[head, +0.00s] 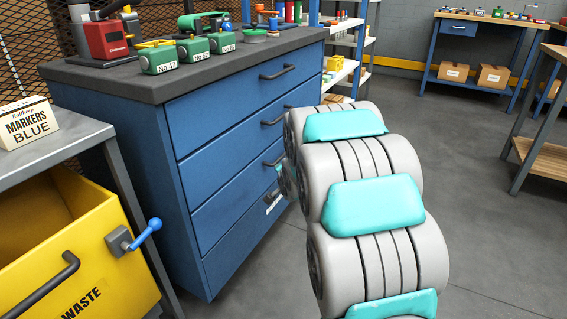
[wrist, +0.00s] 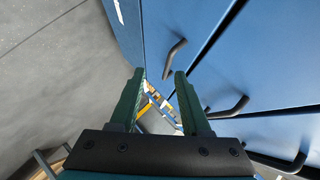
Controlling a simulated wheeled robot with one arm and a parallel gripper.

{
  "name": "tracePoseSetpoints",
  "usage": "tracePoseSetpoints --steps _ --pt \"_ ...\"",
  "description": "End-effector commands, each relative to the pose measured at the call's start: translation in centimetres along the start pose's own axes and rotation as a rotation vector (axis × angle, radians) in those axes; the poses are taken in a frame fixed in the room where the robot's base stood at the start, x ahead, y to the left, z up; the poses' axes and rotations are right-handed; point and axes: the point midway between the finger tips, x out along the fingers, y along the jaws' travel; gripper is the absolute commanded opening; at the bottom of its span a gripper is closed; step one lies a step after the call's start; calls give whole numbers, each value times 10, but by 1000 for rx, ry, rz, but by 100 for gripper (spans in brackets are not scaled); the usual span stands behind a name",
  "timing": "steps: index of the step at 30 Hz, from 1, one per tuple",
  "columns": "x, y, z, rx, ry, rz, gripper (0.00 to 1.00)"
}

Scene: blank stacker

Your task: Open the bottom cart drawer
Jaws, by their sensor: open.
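The blue cart has a stack of drawers with dark bar handles. Its bottom drawer (head: 236,242) looks closed in the head view, with its handle area partly hidden by my arm. In the wrist view, the handle nearest the floor side (wrist: 175,58), which looks like the bottom drawer's, stands just beyond the right fingertip. My gripper (wrist: 158,74) is open with nothing between its green fingers. It is close to the drawer fronts, and I cannot tell if it touches the handle. In the head view my arm mostly hides the gripper.
A yellow waste bin (head: 90,262) under a grey table (head: 60,150) stands left of the cart. Open grey floor (head: 470,220) lies to the right.

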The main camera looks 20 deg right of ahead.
Motion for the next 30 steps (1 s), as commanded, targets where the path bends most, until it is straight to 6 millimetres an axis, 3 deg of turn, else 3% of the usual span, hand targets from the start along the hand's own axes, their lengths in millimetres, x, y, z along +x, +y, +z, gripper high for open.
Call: tracePoseSetpoints --steps 1,3,10,18,30 --pt "24 11 -1 61 21 -47 47" --pt "48 9 -10 157 53 -142 47" --pt "101 16 -28 446 80 -442 47" --pt "116 22 -38 628 50 -650 47" --pt "133 11 -44 648 43 -673 47"
